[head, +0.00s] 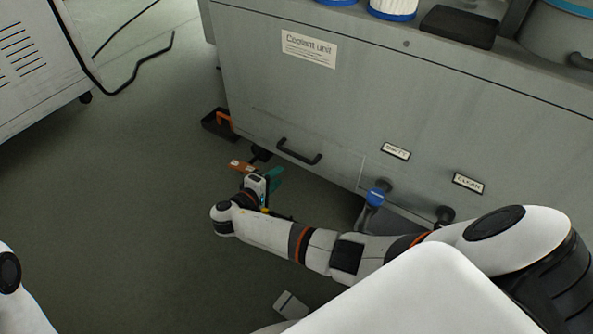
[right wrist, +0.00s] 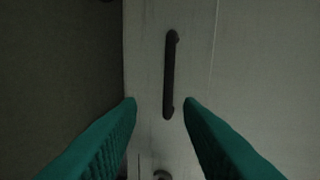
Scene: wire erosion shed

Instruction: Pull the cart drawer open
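The cart drawer is the grey front panel of the cabinet marked "Coolant unit" and looks flush with it. Its black bar handle (head: 299,152) sits low on that front in the head view. In the right wrist view the handle (right wrist: 170,75) runs upright, beyond the fingertips, with its lower end near the gap between them. My right gripper (head: 273,178) is low in front of the cabinet, to the left of the handle in the head view. Its teal fingers (right wrist: 160,103) are spread apart with nothing between them. My left gripper is not in view.
A blue-topped valve (head: 376,196) and pipe fittings stand out from the cabinet front, right of the handle. A black tray with an orange handle (head: 222,121) lies by the cabinet's left corner. A white wheeled cabinet (head: 32,55) stands at upper left. Floor (head: 120,200) at left is clear.

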